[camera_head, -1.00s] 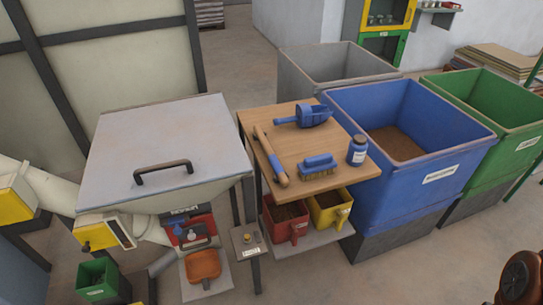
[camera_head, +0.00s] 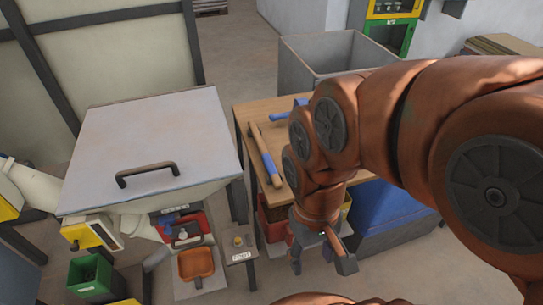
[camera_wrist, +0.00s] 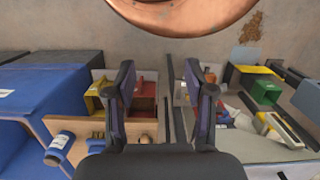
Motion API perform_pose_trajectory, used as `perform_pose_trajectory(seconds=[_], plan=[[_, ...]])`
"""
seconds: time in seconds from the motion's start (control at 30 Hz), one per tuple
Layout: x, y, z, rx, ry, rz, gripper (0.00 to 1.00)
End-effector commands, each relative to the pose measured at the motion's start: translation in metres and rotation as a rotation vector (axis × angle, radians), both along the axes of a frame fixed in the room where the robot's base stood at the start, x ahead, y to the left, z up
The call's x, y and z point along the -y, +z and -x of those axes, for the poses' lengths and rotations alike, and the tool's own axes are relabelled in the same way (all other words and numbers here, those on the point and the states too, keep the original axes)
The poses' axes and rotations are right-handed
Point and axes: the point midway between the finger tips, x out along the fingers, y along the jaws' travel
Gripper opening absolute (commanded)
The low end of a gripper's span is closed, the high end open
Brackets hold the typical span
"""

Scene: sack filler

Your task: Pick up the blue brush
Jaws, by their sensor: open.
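The blue brush is hidden in the head view now, behind my arm. A second earlier it lay on the wooden table (camera_head: 240,112), near the table's front right. My gripper (camera_head: 322,258) hangs in front of the table's near edge, pointing down, with nothing in it. In the wrist view my gripper (camera_wrist: 160,80) has its two dark fingers spread apart. The table (camera_wrist: 90,127) shows at lower left there, and I cannot clearly make out the brush beside the gripper body.
A long wooden-handled tool (camera_head: 265,155) with a blue part lies on the table's left. A blue bottle (camera_wrist: 60,143) stands on the table. Red and yellow bins (camera_wrist: 100,88) sit below. The lidded hopper (camera_head: 155,145) is left and a blue crate (camera_head: 395,210) right.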

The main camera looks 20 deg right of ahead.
Motion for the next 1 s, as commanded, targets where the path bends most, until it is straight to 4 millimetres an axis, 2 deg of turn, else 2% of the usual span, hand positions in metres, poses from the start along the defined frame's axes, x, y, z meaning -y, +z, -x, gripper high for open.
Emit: perform_pose_trajectory(seconds=[0.03, 0.13, 0.37, 0.53, 0.77, 1.0], plan=[[-0.001, 0.0, -0.003, -0.009, -0.023, -0.007, 0.62], [-0.003, 0.001, -0.014, -0.033, -0.107, -0.033, 0.73], [-0.009, 0.001, -0.057, -0.12, -0.375, -0.131, 0.73], [-0.006, -0.001, -0.094, -0.187, -0.575, -0.213, 0.73], [0.016, -0.008, -0.146, -0.273, -0.847, -0.334, 0.73], [0.056, -0.02, -0.197, -0.366, -1.12, -0.474, 0.73]])
